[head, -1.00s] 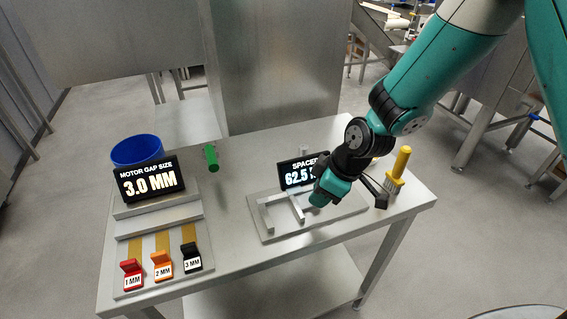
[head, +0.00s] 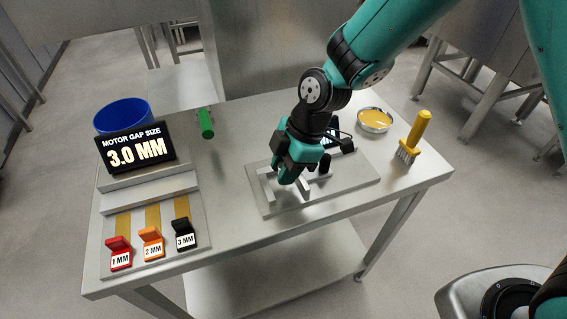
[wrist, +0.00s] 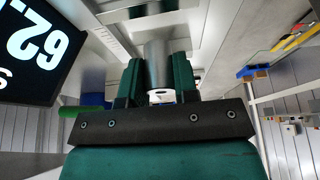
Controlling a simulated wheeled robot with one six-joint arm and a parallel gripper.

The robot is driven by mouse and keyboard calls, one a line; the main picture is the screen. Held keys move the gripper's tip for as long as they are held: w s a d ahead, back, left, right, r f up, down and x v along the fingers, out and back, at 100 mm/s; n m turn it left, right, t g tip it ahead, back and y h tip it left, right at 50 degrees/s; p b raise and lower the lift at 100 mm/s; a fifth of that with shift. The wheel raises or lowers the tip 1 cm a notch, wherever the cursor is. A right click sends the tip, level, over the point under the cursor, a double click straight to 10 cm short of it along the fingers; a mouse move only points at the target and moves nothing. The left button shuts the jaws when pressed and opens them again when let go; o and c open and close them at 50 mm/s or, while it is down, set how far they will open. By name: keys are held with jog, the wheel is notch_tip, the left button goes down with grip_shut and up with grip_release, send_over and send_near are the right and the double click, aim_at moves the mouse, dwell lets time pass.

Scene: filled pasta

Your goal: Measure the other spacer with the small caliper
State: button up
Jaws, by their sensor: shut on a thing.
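My gripper (head: 288,172) is over the jaws of the metal caliper (head: 268,188) on the table. In the wrist view my gripper (wrist: 158,85) has its two green fingers shut on a grey metal cylinder, the spacer (wrist: 158,58). In the head view my gripper hides the spacer. The caliper's display (head: 331,138) is mostly covered by my arm in the head view. I cannot tell whether the spacer touches the caliper jaws.
A screen (head: 136,148) reads motor gap size 3.0 MM, above red (head: 119,254), orange (head: 152,243) and black (head: 185,235) labelled blocks. A blue bin (head: 122,113), green cylindrical object (head: 206,123), round yellow-filled dish (head: 374,120) and yellow brush (head: 414,137) stand around the table.

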jog(key=shift+f, duration=0.75)
jog(key=shift+f+b, duration=0.6)
jog(key=shift+b, duration=0.1)
jog(key=o, duration=1)
jog(key=shift+o, duration=0.2)
jog(key=shift+r, duration=0.1)
jog(key=v, duration=1.7)
jog(key=s+d+r+m, duration=0.1)
jog(key=s+d+m, duration=0.1)
jog(key=s+m, duration=0.5)
jog(key=s+d+r+m+t, duration=0.1)
jog(key=s+d+r+m, duration=0.1)
jog(key=s+m, duration=0.5)
jog(key=s+d, duration=0.1)
jog(key=s, duration=0.3)
